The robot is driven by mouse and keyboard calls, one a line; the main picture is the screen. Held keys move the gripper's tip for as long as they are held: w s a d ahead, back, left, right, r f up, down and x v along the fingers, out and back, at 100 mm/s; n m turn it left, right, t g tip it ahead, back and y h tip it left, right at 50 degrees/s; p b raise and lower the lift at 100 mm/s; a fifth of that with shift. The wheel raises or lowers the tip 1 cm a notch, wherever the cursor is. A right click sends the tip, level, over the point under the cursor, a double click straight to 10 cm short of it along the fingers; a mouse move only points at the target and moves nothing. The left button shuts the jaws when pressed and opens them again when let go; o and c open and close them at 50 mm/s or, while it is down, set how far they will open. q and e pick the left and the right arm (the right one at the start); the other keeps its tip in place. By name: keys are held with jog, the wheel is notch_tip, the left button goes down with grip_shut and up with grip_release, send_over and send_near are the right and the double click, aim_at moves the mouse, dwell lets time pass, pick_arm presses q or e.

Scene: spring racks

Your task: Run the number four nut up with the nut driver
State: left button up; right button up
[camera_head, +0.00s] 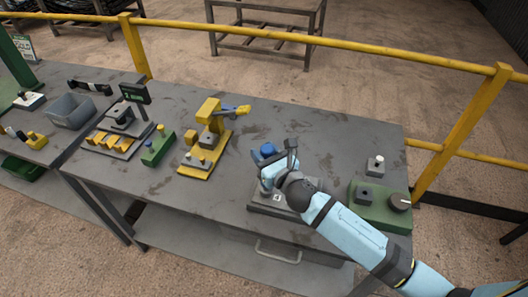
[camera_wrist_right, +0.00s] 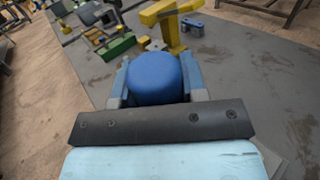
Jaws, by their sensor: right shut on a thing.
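My right gripper (camera_head: 268,160) is over the front right of the grey table. It is shut on the blue handle of the nut driver (camera_head: 264,151). In the right wrist view the driver's rounded blue top (camera_wrist_right: 155,78) sits between the two fingers (camera_wrist_right: 157,90). A dark grey base plate (camera_head: 256,208) with a white label reading 4 (camera_head: 277,197) lies under the gripper. The gripper and arm cover much of this plate. The number four nut and the driver's lower end are hidden, so I cannot tell whether they touch. My left gripper is not in view.
A yellow clamp fixture (camera_head: 208,140) and a green block (camera_head: 158,146) stand to the left. A grey bin (camera_head: 72,111) is farther left. A yellow rail runs behind; the table's middle back is clear.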

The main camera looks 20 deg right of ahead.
jog(key=shift+s+f+b, duration=0.1)
jog(key=shift+f+b, duration=0.35)
jog(key=shift+f, duration=0.25)
dwell(1.6)
notch_tip(320, 180, up, 5)
jog(key=p, duration=0.5)
jog(key=shift+r, duration=1.15)
dwell(0.5)
